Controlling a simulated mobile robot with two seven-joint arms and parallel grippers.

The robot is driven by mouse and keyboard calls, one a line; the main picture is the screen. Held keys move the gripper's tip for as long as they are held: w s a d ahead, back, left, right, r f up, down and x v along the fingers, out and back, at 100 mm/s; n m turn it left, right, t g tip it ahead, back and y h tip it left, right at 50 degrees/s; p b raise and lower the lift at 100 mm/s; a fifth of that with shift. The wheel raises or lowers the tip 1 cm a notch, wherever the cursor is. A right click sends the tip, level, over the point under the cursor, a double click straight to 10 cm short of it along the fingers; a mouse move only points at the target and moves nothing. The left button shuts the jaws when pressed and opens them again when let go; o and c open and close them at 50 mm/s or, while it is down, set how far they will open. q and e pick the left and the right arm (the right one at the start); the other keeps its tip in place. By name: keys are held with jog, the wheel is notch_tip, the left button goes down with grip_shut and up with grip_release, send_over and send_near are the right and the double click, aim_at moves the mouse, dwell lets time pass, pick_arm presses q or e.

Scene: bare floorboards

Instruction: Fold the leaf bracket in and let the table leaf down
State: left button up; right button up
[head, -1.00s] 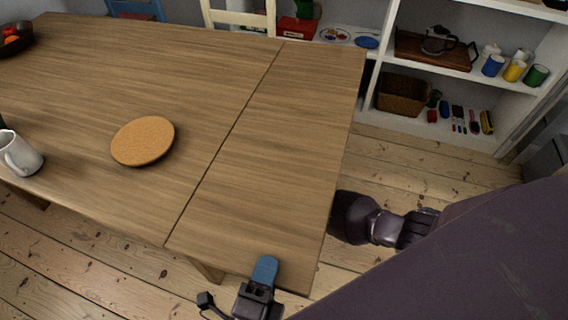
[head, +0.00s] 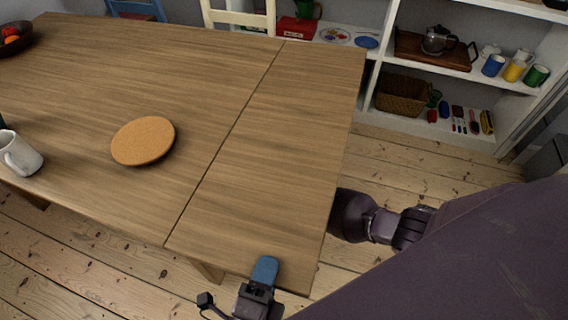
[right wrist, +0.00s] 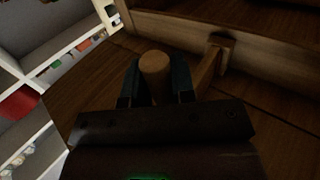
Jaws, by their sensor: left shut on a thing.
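The table leaf (head: 275,150) is the right-hand section of the wooden table, level with the main top (head: 110,75) across a thin seam. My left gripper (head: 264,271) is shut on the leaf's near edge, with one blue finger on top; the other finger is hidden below. In the right wrist view, under the table, the leaf bracket (right wrist: 208,72) is a wooden arm with a round peg (right wrist: 155,64). My right gripper (right wrist: 157,82) has a finger on each side of the peg; whether they press on it I cannot tell. In the head view the leaf hides this gripper.
A cork mat (head: 143,140) and a white mug (head: 20,153) are on the main top, with a fruit bowl (head: 14,38) at the far left. The leaf's top is bare. A cream chair (head: 240,18) stands behind, and white shelves (head: 440,125) stand back right.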

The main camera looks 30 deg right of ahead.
jog(key=shift+r, duration=0.15)
jog(key=shift+c, duration=1.4)
jog(key=shift+a, duration=0.1)
